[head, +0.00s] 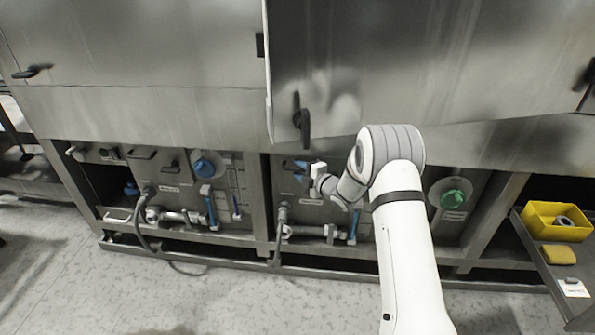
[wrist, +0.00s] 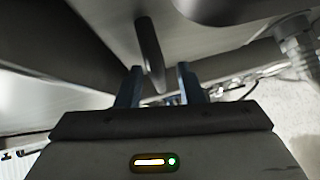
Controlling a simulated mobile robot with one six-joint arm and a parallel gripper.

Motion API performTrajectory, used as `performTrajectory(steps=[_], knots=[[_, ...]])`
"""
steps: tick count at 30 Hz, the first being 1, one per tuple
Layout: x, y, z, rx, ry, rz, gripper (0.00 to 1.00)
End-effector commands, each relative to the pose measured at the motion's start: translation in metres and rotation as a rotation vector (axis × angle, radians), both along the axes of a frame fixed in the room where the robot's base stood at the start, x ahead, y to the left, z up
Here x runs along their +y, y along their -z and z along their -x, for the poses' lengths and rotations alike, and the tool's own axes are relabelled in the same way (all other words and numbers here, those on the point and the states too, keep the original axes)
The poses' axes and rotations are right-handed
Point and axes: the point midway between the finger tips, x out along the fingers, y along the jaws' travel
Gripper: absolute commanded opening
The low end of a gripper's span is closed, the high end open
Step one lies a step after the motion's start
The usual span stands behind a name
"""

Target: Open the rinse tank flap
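A large grey metal flap (head: 400,70) fills the upper right of the head view. Its pale left edge seems to stand out from the neighbouring panel; I cannot tell how far. A black lever handle (head: 302,120) hangs near its lower left corner. I cannot read any label that names it the rinse tank flap. My gripper (head: 298,166), with blue fingers, is below this handle in the head view. In the wrist view, my gripper (wrist: 159,85) is open, its fingers apart, with the dark handle (wrist: 150,48) reaching down between the fingertips. I see no clear contact.
Another panel (head: 140,60) with a black handle (head: 32,71) is at the left. Below are recessed bays with pipes, hoses, a blue knob (head: 208,164) and a green knob (head: 452,198). A yellow bin (head: 556,222) stands on a shelf at right. The front floor is largely clear.

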Motion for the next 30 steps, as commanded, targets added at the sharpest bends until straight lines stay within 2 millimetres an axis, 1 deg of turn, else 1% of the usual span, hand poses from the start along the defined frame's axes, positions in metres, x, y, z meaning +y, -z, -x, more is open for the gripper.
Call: performTrajectory(steps=[4, 11, 23, 30], knots=[[0.0061, 0.0010, -0.0046, -0.001, -0.001, 0.001, 0.34], [0.0065, 0.0008, -0.0047, 0.000, -0.002, 0.001, 0.33], [0.0071, 0.0009, -0.0042, 0.001, -0.003, 0.000, 0.01], [0.0074, 0.0010, -0.0041, 0.001, -0.003, 0.000, 0.00]])
